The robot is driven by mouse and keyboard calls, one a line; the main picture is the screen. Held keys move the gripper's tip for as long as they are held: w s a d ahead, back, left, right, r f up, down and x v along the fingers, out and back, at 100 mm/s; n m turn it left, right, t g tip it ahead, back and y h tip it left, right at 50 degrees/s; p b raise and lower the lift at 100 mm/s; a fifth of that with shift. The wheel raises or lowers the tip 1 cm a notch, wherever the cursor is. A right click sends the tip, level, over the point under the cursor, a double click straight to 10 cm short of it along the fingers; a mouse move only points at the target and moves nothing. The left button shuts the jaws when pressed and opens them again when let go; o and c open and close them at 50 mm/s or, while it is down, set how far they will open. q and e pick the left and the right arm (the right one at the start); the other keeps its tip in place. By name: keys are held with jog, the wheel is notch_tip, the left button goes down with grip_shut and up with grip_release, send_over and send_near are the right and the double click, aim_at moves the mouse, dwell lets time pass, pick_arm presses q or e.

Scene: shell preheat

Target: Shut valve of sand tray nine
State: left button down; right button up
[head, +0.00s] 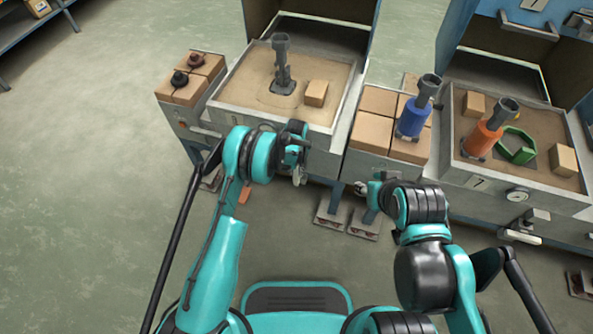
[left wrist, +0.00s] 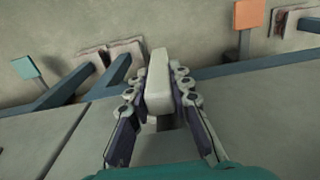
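My left gripper (head: 297,160) is at the front face of the left sand tray (head: 228,112). In the left wrist view its two fingers (left wrist: 159,97) lie on both sides of a pale valve handle (left wrist: 158,75) and appear closed on it. The handle's pale end (head: 299,177) shows below the gripper in the head view. No readable number shows on this tray; my arm hides part of its front. The right sand tray (head: 465,168) bears a 7. My right gripper (head: 364,188) is beside the right arm's wrist, away from the trays; its fingers are too small to judge.
The right tray has a gauge (head: 517,196) and its own pale handle (head: 520,236). Cardboard boxes (head: 371,131) and a blue tool (head: 417,115) stand between the trays. Open floor (head: 90,180) lies to the left. A shelf (head: 25,22) stands at the far left.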

pick_arm(q)
jog(key=shift+d, duration=0.1)
jog(key=shift+s+d+f+t+y, duration=0.1)
jog(key=shift+d+t+y, duration=0.25)
jog(key=shift+y, duration=0.75)
jog(key=shift+s+d+f+t+y, duration=0.15)
jog(key=shift+t+y, duration=0.25)
jog(key=shift+y, duration=0.7)
jog(key=shift+s+d+f+t+y, duration=0.1)
jog(key=shift+d+t+y, duration=0.25)
jog(key=shift+y, duration=0.75)
jog(key=c, duration=1.4)
grip_release()
jog(key=shift+o, duration=0.2)
